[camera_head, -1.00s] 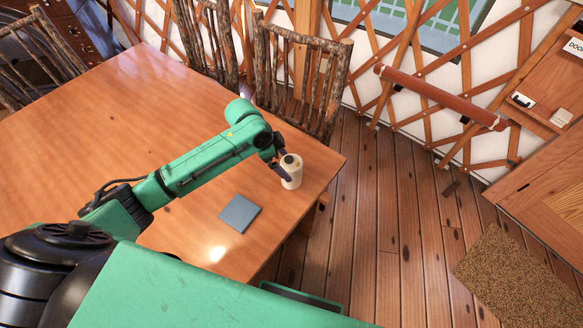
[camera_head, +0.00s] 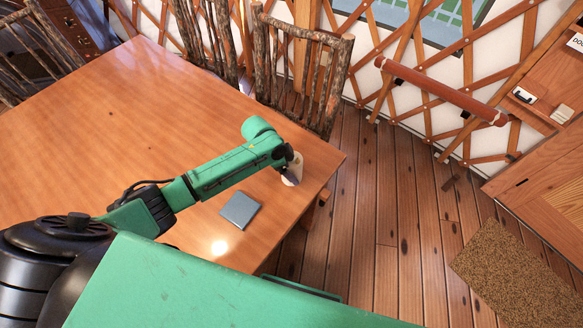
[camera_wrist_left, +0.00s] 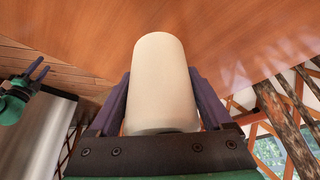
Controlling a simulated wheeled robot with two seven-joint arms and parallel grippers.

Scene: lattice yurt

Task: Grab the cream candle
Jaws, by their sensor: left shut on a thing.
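The cream candle (camera_head: 298,164) is a pale, short cylinder at the table's right end in the head view, partly hidden by my gripper. It fills the middle of the left wrist view (camera_wrist_left: 161,80). My left gripper (camera_head: 291,170) is shut on it, with one dark finger on each side of the candle in the left wrist view (camera_wrist_left: 160,100). I cannot tell whether the candle's base touches the table. My right gripper (camera_wrist_left: 41,69) shows small at the left of the wrist view, its two fingers apart and empty.
The wooden table (camera_head: 120,110) is mostly bare. A flat grey-blue square (camera_head: 240,209) lies on it near the front edge, left of the candle. Stick-backed chairs (camera_head: 300,75) stand behind the table. A brown mat (camera_head: 515,275) lies on the open floor to the right.

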